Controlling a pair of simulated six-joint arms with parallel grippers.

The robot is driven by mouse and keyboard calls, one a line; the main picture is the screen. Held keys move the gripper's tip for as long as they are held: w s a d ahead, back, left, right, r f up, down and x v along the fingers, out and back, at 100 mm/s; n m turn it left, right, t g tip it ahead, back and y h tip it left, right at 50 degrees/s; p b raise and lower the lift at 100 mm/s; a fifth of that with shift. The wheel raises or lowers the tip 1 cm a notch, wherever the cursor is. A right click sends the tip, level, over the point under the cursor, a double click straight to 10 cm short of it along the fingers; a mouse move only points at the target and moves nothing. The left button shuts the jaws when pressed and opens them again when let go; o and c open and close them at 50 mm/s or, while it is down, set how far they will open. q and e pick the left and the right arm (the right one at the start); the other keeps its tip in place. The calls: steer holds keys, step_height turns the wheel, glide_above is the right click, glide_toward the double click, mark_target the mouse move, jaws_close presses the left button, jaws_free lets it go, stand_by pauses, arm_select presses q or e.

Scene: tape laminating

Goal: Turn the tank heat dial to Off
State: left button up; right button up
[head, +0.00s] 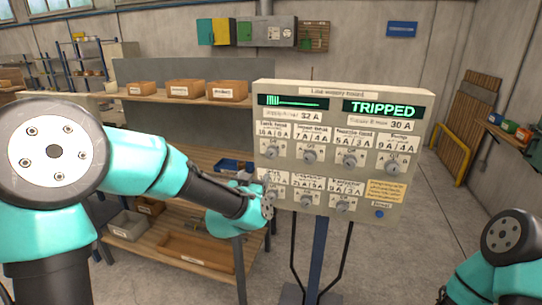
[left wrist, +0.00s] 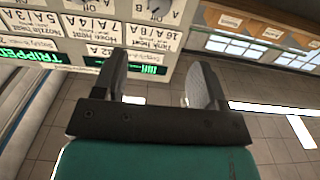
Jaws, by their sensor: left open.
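The tank heat dial (head: 271,153) is a grey knob at the upper left of the beige supply board (head: 420,140), under a label reading 16 A / 8 A. Its pointer is too small to read. My left gripper (head: 268,207) is below this dial, by the board's lower left corner, hiding part of the lower-left dial. In the left wrist view the gripper (left wrist: 160,80) is open, with nothing between its fingers. The board is upside down there, with the tank heat label (left wrist: 153,40) beyond the fingers. My right arm shows at the lower right; its gripper is out of view.
The board's right display (head: 384,109) reads TRIPPED in green. Several other dials, such as the second upper one (head: 310,156), sit close by. A wooden shelf bench (head: 180,250) with bins stands behind my left arm. Open floor lies right of the board.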

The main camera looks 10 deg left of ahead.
mark_target(270, 156)
arm_select(q)
steer(key=shift+w+f, duration=0.1)
steer(key=w, duration=1.1)
steer(key=w+d, duration=0.1)
steer(key=w, duration=0.5)
steer(key=shift+w, duration=0.1)
steer(key=shift+c, duration=0.5)
steer(key=c, duration=0.7)
steer(key=shift+o, duration=0.2)
